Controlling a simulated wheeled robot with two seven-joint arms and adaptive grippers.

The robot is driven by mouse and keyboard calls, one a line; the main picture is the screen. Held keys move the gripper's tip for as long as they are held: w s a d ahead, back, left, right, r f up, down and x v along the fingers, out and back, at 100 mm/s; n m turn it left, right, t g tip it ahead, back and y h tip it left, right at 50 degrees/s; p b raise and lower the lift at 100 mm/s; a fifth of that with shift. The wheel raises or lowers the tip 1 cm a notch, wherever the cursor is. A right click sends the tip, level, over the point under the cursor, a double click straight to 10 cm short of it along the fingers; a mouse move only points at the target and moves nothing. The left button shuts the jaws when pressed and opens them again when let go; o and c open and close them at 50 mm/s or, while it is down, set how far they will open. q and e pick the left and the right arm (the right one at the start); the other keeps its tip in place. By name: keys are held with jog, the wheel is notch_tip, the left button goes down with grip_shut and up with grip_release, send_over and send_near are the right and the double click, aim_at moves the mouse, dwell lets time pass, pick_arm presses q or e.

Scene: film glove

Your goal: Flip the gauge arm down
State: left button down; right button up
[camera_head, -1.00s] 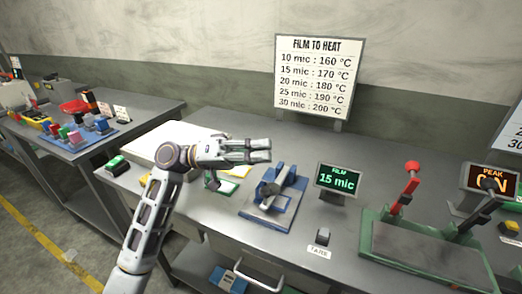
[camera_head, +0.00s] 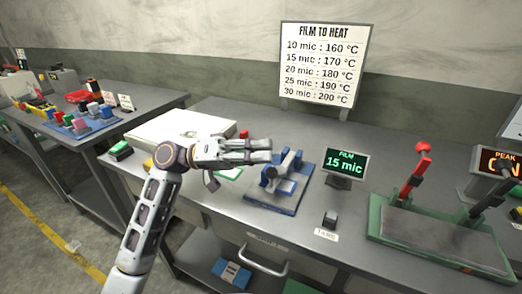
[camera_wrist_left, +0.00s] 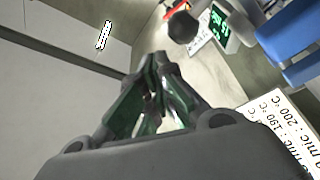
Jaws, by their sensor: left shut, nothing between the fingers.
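The gauge (camera_head: 272,192) is a blue base with a grey and blue arm (camera_head: 285,165) on the bench, left of the display (camera_head: 345,165) reading "FILM 15 mic". The arm looks raised at an angle; its exact pose is hard to tell at this size. My left gripper (camera_head: 268,150) is shut and empty. In the picture its fingertips lie just above and left of the gauge arm; contact cannot be told. The fingertips also show closed together in the left wrist view (camera_wrist_left: 160,60). My right gripper is not in view.
A green-based press with a red lever (camera_head: 415,175) stands at right. A small black button block (camera_head: 330,219) sits in front of the display. A white box (camera_head: 180,130) is behind my left arm. The "FILM TO HEAT" chart (camera_head: 320,65) stands at the back.

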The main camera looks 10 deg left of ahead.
pick_arm(q)
jog(key=shift+s+f, duration=0.1)
jog(key=shift+f, duration=0.15)
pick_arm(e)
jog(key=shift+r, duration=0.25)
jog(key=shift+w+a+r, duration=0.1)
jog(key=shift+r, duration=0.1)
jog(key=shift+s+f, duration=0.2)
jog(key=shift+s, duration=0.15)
pick_arm(q)
jog(key=shift+r, duration=0.1)
